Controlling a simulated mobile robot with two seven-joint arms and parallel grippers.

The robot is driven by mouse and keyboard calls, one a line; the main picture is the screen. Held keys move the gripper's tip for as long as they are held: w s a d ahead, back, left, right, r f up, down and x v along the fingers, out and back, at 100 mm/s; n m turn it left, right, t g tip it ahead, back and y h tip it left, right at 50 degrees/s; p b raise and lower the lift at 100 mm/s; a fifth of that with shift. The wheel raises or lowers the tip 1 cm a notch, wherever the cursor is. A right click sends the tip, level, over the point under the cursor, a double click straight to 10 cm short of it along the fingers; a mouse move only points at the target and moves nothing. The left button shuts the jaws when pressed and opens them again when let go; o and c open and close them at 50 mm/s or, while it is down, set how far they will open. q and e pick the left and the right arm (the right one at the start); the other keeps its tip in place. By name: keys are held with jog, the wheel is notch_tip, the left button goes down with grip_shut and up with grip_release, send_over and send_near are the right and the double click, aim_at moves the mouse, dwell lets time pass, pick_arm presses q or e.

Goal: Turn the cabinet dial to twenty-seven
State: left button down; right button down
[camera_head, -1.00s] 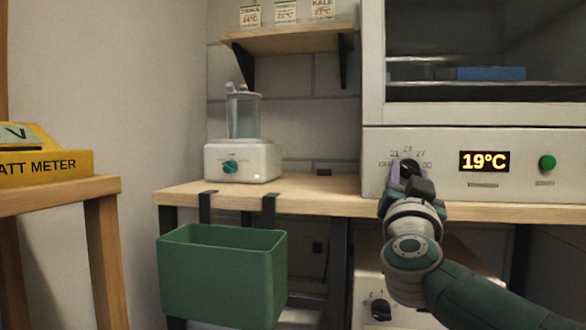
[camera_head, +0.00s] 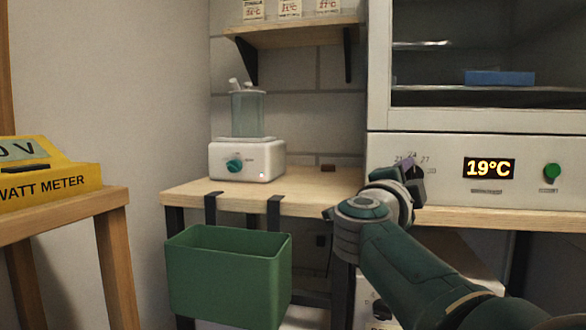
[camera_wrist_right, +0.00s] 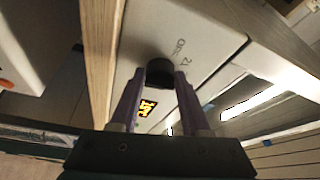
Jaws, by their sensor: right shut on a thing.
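The cabinet (camera_head: 440,145) has a pale front panel with a lit display (camera_head: 489,168) reading 19°C. Its dial (camera_wrist_right: 160,68) is a dark round knob, seen in the right wrist view between two purple fingers. My right gripper (camera_head: 411,173) is shut on the dial, which it mostly hides in the head view. My left gripper is in neither view now.
A green button (camera_head: 551,171) is right of the display. A wooden bench (camera_head: 470,216) runs below the cabinet, with a white device (camera_head: 247,160) on it. A green bin (camera_head: 228,275) hangs at its front. A yellow watt meter (camera_head: 50,185) stands at left.

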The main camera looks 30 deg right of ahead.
jog(key=m+p, duration=0.1)
jog(key=m, duration=0.1)
jog(key=r+m+y+p, duration=0.1)
jog(key=m+p, duration=0.1)
jog(key=shift+g+y, duration=0.3)
jog(key=shift+g, duration=0.1)
jog(key=m+y+p, duration=0.1)
jog(key=m+p, duration=0.1)
jog(key=m, duration=0.1)
jog(key=shift+p, duration=0.35)
jog(key=shift+f+m+y+p, duration=0.1)
jog(key=shift+m+y+p, duration=0.3)
jog(key=shift+m+p, duration=0.3)
jog(key=shift+c, duration=2)
grip_release()
